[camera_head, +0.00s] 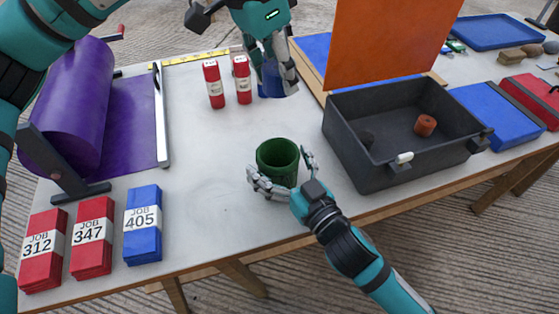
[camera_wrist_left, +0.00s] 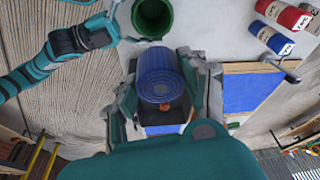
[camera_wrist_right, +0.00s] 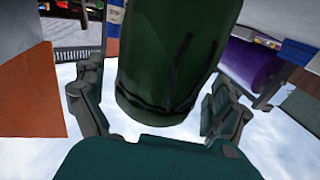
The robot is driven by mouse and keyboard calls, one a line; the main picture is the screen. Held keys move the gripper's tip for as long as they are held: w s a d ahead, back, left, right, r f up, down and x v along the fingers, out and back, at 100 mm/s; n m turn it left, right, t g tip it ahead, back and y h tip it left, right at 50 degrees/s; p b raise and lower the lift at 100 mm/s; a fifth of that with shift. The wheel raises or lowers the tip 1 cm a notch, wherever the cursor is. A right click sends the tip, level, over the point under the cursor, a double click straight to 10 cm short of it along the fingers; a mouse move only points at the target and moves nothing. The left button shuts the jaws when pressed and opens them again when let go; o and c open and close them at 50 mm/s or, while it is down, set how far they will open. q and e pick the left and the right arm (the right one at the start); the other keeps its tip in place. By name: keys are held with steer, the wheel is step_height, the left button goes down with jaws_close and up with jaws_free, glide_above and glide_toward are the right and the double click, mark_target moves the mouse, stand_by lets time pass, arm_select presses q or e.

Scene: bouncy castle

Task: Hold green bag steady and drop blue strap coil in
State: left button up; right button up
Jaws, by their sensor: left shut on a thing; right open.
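The green bag (camera_head: 264,158) stands open-topped on the table near the front middle. It also shows in the left wrist view (camera_wrist_left: 152,36) and fills the middle of the right wrist view (camera_wrist_right: 165,70). My right gripper (camera_head: 283,171) is open, with its fingers on either side of the bag; I cannot tell if they touch it. The blue strap coil (camera_wrist_left: 158,75) is held between the fingers of my left gripper (camera_head: 275,72). In the head view the coil (camera_head: 268,90) is mostly hidden by the fingers, behind the bag toward the table's back edge.
A grey open case (camera_head: 370,165) with a red-brown roll (camera_head: 426,125) inside stands right of the bag. Two red-and-white rolls (camera_head: 213,85) stand left of my left gripper. A purple roll (camera_head: 75,95) lies at left, above red and blue JOB packs (camera_head: 142,225).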

steer(key=shift+w+a, duration=0.1)
steer(key=shift+w, duration=0.05)
steer(key=c, duration=1.5)
steer(key=shift+o, duration=0.2)
